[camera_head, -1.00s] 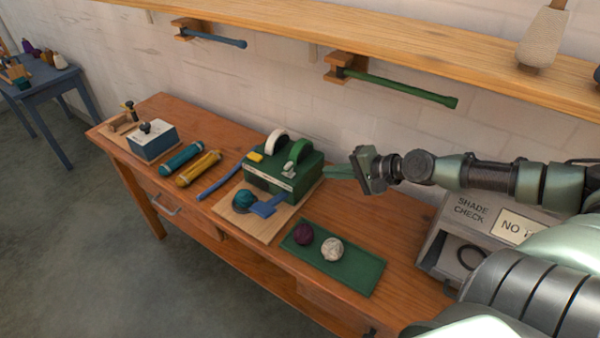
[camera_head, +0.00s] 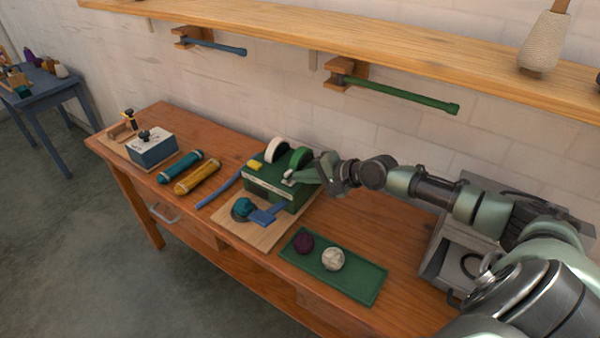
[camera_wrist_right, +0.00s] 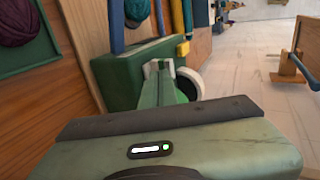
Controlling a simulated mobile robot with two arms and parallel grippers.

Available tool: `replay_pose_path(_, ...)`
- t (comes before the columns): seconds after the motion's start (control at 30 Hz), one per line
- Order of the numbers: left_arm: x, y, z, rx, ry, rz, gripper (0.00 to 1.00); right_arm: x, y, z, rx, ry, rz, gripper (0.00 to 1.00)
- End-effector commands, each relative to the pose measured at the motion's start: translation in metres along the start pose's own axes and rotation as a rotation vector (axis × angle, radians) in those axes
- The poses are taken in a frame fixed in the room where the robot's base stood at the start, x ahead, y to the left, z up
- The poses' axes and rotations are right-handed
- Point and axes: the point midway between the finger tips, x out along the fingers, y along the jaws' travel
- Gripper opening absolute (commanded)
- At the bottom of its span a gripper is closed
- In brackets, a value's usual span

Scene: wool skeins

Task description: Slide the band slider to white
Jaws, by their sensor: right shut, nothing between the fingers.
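The green winding machine (camera_head: 258,178) stands on a wooden board on the bench, with a white wheel (camera_head: 277,149) and a green wheel (camera_head: 301,157) on top. A small pale slider knob (camera_head: 288,174) shows at the machine's right part, in front of the green wheel. My right gripper (camera_head: 293,180) is shut and empty, its fingertips at the knob; whether they touch it I cannot tell. In the right wrist view the shut fingers (camera_wrist_right: 160,80) reach over the green machine (camera_wrist_right: 115,78), near the white wheel (camera_wrist_right: 190,82). My left gripper is not in view.
A teal ball (camera_head: 242,207) and a blue paddle (camera_head: 266,215) are at the machine's front. A green mat (camera_head: 350,283) holds two balls. Teal and yellow skeins lie left. The shade-check box (camera_head: 437,255) stands right, and a shelf with pegs is above.

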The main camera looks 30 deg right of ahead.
Motion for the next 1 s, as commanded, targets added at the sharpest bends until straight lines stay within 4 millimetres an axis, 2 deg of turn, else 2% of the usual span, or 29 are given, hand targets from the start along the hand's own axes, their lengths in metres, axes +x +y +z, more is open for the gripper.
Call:
replay_pose_path(0.13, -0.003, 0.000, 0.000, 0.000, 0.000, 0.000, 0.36, 0.007, -0.006, 0.000, 0.000, 0.000, -0.001, 0.00)
replay_pose_path(0.57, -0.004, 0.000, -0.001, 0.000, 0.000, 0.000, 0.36, 0.012, -0.007, 0.000, 0.001, 0.000, -0.002, 0.00)
replay_pose_path(0.83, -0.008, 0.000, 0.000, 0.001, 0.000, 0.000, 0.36, 0.052, -0.032, 0.000, 0.004, -0.001, -0.006, 0.00)
replay_pose_path(1.0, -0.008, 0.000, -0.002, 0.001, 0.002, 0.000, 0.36, 0.063, -0.036, 0.001, 0.001, -0.001, -0.001, 0.00)
